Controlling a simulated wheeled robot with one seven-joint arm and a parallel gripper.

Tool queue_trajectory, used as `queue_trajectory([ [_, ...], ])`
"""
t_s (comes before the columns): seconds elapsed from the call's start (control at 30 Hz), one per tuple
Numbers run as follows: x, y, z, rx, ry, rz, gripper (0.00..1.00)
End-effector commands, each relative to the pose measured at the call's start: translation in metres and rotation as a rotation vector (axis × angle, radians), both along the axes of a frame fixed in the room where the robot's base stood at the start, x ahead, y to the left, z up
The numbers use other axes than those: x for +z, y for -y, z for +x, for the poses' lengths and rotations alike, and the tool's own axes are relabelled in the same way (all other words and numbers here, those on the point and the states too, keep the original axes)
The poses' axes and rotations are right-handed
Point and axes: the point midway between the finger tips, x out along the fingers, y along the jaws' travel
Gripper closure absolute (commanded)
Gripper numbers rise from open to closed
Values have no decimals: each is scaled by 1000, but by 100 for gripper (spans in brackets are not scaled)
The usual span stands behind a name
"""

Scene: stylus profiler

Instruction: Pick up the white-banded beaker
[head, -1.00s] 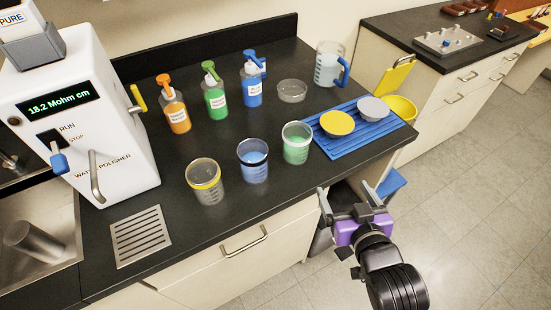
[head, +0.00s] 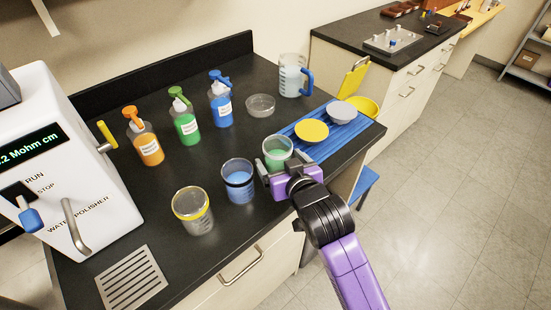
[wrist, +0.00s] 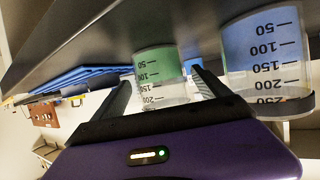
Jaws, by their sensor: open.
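The white-banded beaker (head: 278,147), clear with green liquid, stands upright on the black counter. Its lower front is partly hidden by my gripper in the head view. My gripper (head: 286,169) is open at its near side. In the wrist view, which is upside down, the beaker (wrist: 157,62) shows between the two spread fingers (wrist: 165,88). I cannot tell whether the fingertips reach past its wall; nothing is gripped.
A black-banded beaker (head: 238,182) with blue liquid stands close to the left of my gripper. A yellow-banded beaker (head: 194,210) is further left. A blue mat (head: 327,148) with bowls lies to the right. Bottles (head: 185,125) stand behind.

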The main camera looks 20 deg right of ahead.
Motion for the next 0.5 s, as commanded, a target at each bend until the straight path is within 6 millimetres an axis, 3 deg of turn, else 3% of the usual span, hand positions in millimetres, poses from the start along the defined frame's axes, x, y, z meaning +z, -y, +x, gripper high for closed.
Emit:
queue_trajectory([
  [0.3,-15,1,37,0,-1,1,14],
  [0.5,-20,2,46,0,-1,-1,14],
])
